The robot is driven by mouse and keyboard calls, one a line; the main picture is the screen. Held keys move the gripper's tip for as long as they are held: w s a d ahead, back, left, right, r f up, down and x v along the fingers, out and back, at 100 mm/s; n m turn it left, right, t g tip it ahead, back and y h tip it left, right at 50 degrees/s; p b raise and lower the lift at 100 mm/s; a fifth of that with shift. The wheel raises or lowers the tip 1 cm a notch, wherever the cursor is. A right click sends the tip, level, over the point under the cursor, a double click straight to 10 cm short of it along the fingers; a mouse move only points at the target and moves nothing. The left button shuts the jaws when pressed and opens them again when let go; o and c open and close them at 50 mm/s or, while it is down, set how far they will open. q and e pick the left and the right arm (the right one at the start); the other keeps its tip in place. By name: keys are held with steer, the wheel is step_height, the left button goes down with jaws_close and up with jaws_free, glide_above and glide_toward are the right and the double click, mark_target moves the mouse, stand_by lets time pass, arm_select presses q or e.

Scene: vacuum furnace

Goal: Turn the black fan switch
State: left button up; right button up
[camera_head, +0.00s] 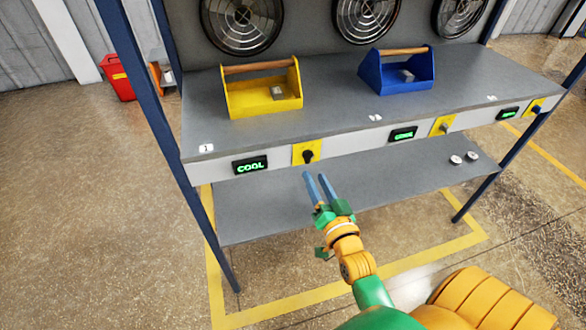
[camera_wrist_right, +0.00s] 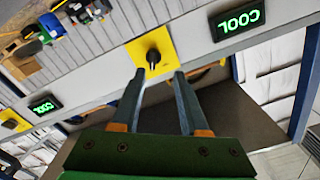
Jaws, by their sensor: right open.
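The black fan switch (camera_head: 308,156) is a knob on a yellow plate on the front edge of the grey bench, right of the left COOL display. It also shows in the right wrist view (camera_wrist_right: 153,58), at upper middle between the fingertips as seen from there. My right gripper (camera_head: 314,175) is open, its two blue-grey fingers apart and empty, just below and in front of the switch. The fingers also show in the right wrist view (camera_wrist_right: 159,74). I cannot tell whether they touch the switch; a small gap seems to remain. My left gripper is not in view.
A yellow toolbox (camera_head: 262,100) and a blue toolbox (camera_head: 397,77) stand on the bench below round fans (camera_head: 241,22). Green displays (camera_head: 250,164) and other switch plates (camera_head: 441,126) line the front edge. A lower shelf (camera_head: 260,212) lies below. Blue posts (camera_head: 150,90) flank the bench.

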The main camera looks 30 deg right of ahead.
mark_target(311, 159)
steer(key=x, duration=0.3)
steer(key=d+x, duration=0.1)
steer(key=x, duration=0.2)
steer(key=shift+w+d+r, duration=0.1)
steer(key=shift+w, duration=0.3)
steer(key=shift+c, duration=0.2)
steer(key=shift+d, duration=0.1)
jaws_close()
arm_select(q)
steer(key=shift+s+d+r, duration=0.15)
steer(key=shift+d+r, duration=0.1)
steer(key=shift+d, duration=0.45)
